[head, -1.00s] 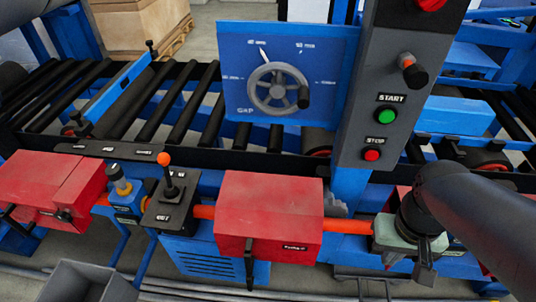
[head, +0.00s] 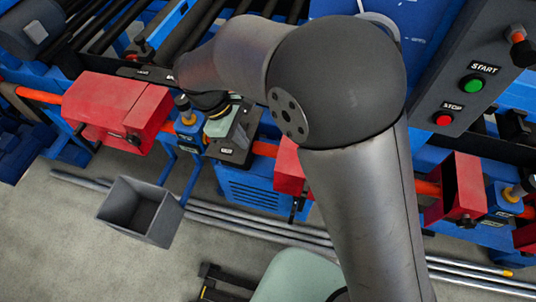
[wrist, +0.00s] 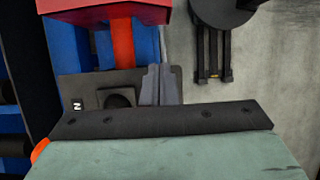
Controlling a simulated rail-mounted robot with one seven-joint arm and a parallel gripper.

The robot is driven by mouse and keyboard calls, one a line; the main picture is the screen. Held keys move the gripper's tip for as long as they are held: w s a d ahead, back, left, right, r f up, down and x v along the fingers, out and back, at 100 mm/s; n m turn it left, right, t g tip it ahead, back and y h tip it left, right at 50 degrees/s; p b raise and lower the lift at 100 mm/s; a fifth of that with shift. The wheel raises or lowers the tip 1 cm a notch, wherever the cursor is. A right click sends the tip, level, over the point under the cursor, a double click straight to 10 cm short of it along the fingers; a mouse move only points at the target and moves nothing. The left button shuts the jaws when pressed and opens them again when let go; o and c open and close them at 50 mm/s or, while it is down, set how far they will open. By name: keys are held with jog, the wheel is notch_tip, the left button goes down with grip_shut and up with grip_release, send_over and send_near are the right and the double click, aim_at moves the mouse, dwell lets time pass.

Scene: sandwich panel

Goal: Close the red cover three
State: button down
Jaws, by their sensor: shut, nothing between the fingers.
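Three red covers show along the orange-red pipe in the head view. The left cover (head: 118,108) sits down over the pipe. The middle cover (head: 289,168) is mostly hidden behind my arm. The right cover (head: 463,188) looks raised, with a dark inner side showing. I cannot read a number on any of them. My gripper (head: 222,122) is over the black lever panel (head: 238,145), between the left and middle covers. In the wrist view its grey fingers (wrist: 159,78) are together and empty; a red cover (wrist: 100,8) shows at the top edge, apart from them.
A grey bin (head: 141,210) stands on the floor at the front left. A blue-and-yellow knob unit (head: 187,120) is beside my gripper. The control column with the green START button (head: 473,84) rises at the right. Pipes (head: 230,220) lie along the floor.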

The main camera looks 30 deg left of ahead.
jog(key=w+d+f+p, duration=0.1)
jog(key=d+f+p, duration=0.1)
jog(key=d+f, duration=0.4)
jog(key=shift+w+d+f, duration=0.25)
jog(key=shift+f, duration=0.05)
